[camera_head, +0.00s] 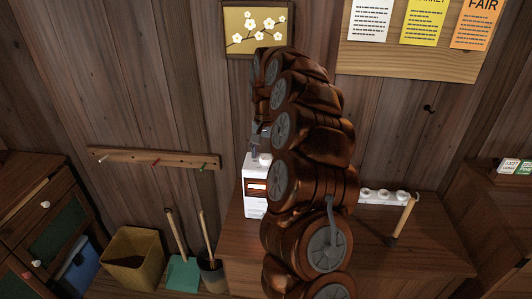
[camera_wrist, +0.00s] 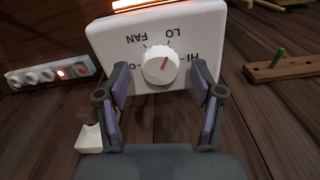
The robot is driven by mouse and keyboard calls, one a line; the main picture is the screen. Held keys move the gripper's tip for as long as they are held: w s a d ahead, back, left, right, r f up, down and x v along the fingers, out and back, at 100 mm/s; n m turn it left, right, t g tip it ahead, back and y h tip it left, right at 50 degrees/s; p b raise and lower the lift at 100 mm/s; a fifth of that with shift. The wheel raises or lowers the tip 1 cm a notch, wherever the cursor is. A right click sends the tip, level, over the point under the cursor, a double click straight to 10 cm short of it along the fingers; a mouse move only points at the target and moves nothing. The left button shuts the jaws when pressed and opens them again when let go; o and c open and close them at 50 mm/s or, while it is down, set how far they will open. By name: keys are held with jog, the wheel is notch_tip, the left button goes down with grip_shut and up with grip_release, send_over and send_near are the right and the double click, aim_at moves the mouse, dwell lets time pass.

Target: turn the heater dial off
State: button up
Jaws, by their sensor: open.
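The heater (camera_head: 255,207) is a small white box on the wooden bench in the head view, partly behind my arm. In the wrist view the heater (camera_wrist: 108,40) shows upside down, with an orange glowing bar (camera_wrist: 140,4) at the top edge. Its round white dial (camera_wrist: 155,75) has a red pointer line tilted up and right, on the LO and HI side, away from the O mark at left. My gripper (camera_wrist: 160,84) is open, its fingers either side of the dial with gaps. In the head view my gripper (camera_head: 261,140) is just above the heater, largely hidden.
A power strip (camera_head: 370,195) lies on the bench (camera_head: 420,262) right of my arm, near a wooden-handled tool (camera_head: 403,220). A peg rail (camera_head: 150,160) is on the wall at left.

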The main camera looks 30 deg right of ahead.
jog(key=shift+f, duration=0.3)
jog(key=c, duration=1.1)
jog(key=shift+c, duration=0.2)
